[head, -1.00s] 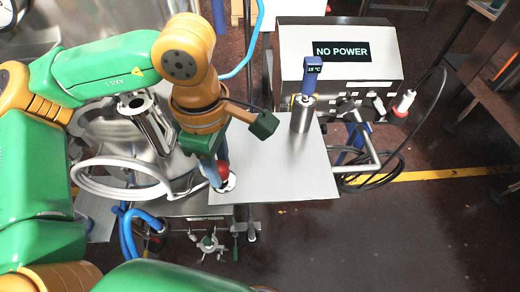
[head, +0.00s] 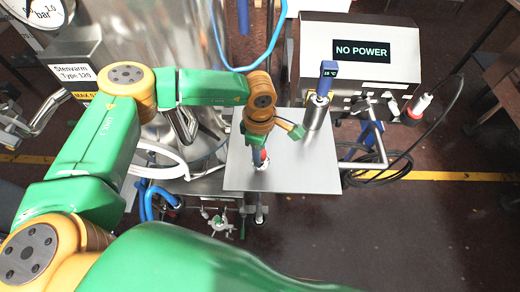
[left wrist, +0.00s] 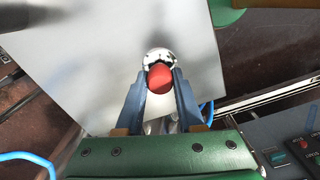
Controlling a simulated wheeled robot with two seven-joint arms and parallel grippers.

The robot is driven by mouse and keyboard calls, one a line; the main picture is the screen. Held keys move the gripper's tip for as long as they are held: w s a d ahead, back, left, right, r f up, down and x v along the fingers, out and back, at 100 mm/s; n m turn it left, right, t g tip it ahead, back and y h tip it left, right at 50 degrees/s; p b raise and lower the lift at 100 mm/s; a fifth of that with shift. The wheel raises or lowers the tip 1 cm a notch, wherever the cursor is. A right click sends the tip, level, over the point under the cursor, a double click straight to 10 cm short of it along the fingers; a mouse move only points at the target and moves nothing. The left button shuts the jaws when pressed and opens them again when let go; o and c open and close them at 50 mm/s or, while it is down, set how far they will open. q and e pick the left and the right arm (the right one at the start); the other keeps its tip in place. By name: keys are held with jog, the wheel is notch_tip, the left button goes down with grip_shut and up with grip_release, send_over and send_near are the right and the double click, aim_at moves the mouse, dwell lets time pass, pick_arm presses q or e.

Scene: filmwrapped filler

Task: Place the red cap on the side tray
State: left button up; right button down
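The red cap (head: 263,155) is a red knob on a round, shiny pale base. It is over the front left part of the side tray (head: 305,175), a flat grey metal plate. I cannot tell if its base touches the plate. My left gripper (head: 260,150) points down and is shut on the cap. In the left wrist view the cap (left wrist: 160,78) sits between the blue fingertips (left wrist: 160,82), with the tray (left wrist: 90,65) behind it. My right gripper is not in view.
A metal cylinder with a blue thermometer (head: 327,70) stands at the tray's back right. Behind it is a control box (head: 360,60) reading "NO POWER". A steel vessel (head: 150,40) and a pale hose (head: 160,155) are left of the tray.

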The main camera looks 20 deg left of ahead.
pick_arm(q)
jog(key=o, duration=0.4)
jog(key=shift+r+p, duration=0.3)
notch_tip(320, 180, up, 12)
jog(key=b, duration=0.4)
jog(key=shift+f, duration=0.15)
